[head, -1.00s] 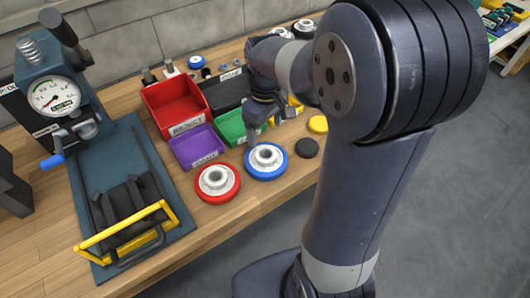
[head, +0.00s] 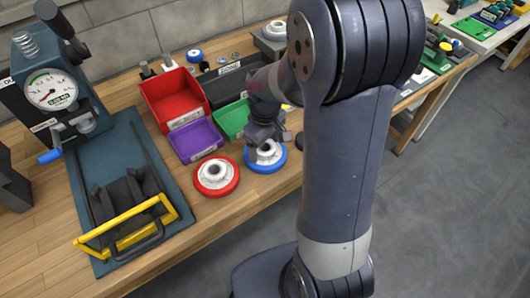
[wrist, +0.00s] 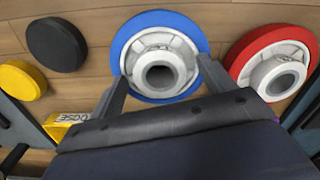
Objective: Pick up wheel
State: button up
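A wheel with a blue rim and pale hub (head: 277,163) lies flat near the front edge of the bench. A similar wheel with a red rim (head: 216,190) lies to its left. My gripper (head: 262,143) is right over the blue wheel and hides part of it. In the wrist view, my gripper (wrist: 163,70) has its fingers apart on either side of the blue wheel's hub (wrist: 161,47). I cannot tell whether the fingers touch the hub. The red wheel (wrist: 240,55) is to the right there.
A black disc (wrist: 56,44) and a yellow disc (wrist: 20,82) lie beside the blue wheel. Red (head: 155,87), purple (head: 180,150) and green (head: 224,127) bins stand behind. A press with a gauge (head: 50,90) and a blue-grey base plate (head: 85,175) fills the left.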

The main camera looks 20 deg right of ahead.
jog(key=c, duration=1.3)
jog(key=shift+r, duration=0.1)
